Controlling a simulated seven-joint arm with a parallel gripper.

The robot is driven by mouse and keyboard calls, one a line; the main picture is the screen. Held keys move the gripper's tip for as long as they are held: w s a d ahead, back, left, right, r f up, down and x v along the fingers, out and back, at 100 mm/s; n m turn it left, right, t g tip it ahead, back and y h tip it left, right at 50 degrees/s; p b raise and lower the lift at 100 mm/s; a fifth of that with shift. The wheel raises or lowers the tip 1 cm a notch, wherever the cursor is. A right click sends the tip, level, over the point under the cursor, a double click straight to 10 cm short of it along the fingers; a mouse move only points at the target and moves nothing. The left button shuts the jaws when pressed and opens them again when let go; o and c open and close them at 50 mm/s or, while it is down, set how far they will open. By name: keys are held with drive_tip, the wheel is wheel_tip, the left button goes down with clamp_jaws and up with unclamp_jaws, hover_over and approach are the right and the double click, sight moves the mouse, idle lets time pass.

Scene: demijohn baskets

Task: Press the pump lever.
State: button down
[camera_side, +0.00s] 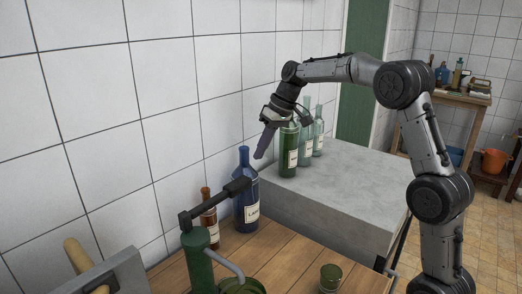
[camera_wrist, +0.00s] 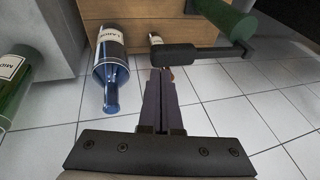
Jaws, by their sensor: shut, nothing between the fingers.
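The pump has a green body (camera_side: 197,255) with a spout and a black lever (camera_side: 212,205) sloping up to a thicker black end. In the wrist view the lever (camera_wrist: 195,54) crosses the upper middle, joined to the green pump body (camera_wrist: 228,18). My gripper (camera_side: 259,156) is shut and empty, its fingers pointing down, above and to the right of the lever's end in the side view. In the wrist view my fingertips (camera_wrist: 160,72) appear just below the lever's end. They look apart from it, but the depth gap is hard to judge.
A blue labelled bottle (camera_side: 246,195) and a brown bottle (camera_side: 209,220) stand behind the lever on the wooden table (camera_side: 290,262). Green bottles (camera_side: 288,152) stand on the grey block (camera_side: 340,185). A green cup (camera_side: 330,278) stands at the table's front. A tiled wall is behind.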

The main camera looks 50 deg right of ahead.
drive_tip(key=a+r+h, duration=0.3)
drive_tip(key=a+r, duration=0.2)
drive_tip(key=r, duration=0.3)
drive_tip(key=shift+w, duration=0.2)
drive_tip(key=shift+f, duration=0.15)
hover_over(238, 180)
drive_tip(key=s, duration=0.1)
wheel_tip(238, 180, down, 12)
drive_tip(key=shift+s+r, duration=0.1)
drive_tip(key=shift+r, duration=0.05)
drive_tip(key=shift+f, duration=0.9)
